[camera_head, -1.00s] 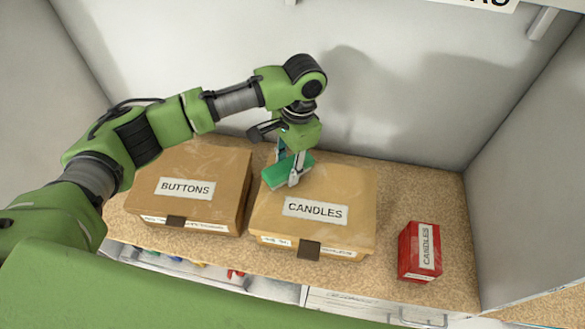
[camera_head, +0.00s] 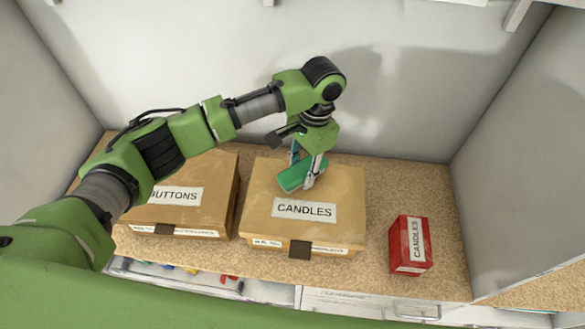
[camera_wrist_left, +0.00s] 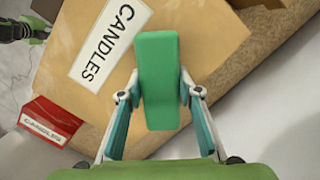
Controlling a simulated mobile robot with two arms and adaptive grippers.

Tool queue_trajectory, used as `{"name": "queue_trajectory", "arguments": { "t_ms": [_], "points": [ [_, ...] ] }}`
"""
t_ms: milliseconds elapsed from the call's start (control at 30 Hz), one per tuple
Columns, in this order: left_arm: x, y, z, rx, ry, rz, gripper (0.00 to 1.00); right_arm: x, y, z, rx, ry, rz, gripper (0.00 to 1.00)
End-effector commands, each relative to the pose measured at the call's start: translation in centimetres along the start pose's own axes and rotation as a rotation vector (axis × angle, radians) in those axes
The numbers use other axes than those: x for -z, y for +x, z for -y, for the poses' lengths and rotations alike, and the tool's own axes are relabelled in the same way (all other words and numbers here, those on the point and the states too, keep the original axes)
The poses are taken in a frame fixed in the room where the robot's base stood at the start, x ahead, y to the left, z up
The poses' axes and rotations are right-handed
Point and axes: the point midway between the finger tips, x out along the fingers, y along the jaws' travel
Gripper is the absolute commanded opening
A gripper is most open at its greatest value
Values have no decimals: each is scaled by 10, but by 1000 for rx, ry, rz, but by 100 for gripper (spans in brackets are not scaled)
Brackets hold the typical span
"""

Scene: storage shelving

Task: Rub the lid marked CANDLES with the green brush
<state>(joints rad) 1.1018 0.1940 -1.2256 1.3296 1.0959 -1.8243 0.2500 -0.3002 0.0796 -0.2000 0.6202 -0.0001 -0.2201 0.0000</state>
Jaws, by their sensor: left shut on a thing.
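The tan box with the lid marked CANDLES (camera_head: 340,190) stands on the shelf; its white label faces up. My left gripper (camera_head: 307,172) is above the back part of that lid, shut on the green brush (camera_head: 294,178). In the left wrist view the brush (camera_wrist_left: 158,85) sits between the two fingers (camera_wrist_left: 160,98), with the lid (camera_wrist_left: 75,95) beneath it. The brush is at or just above the lid; I cannot tell whether it touches. My right gripper is not in view.
A tan box marked BUTTONS (camera_head: 210,170) stands close on the left. A small red box marked CANDLES (camera_head: 410,244) stands on the right. The back wall and right side wall (camera_head: 520,150) bound the shelf. A drawer with coloured things lies below the front edge.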

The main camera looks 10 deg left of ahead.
Motion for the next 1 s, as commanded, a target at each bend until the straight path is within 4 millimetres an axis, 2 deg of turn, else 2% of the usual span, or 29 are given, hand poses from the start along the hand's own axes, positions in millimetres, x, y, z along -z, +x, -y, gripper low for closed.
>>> {"name": "queue_trajectory", "arguments": {
  "t_ms": [333,700,1000],
  "points": [
    [12,-1,-12,-2,1,0,15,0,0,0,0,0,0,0],
    [33,-6,-33,-1,1,-1,15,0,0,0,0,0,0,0],
    [36,-3,-35,-2,0,1,15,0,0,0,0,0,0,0]
  ]
}}
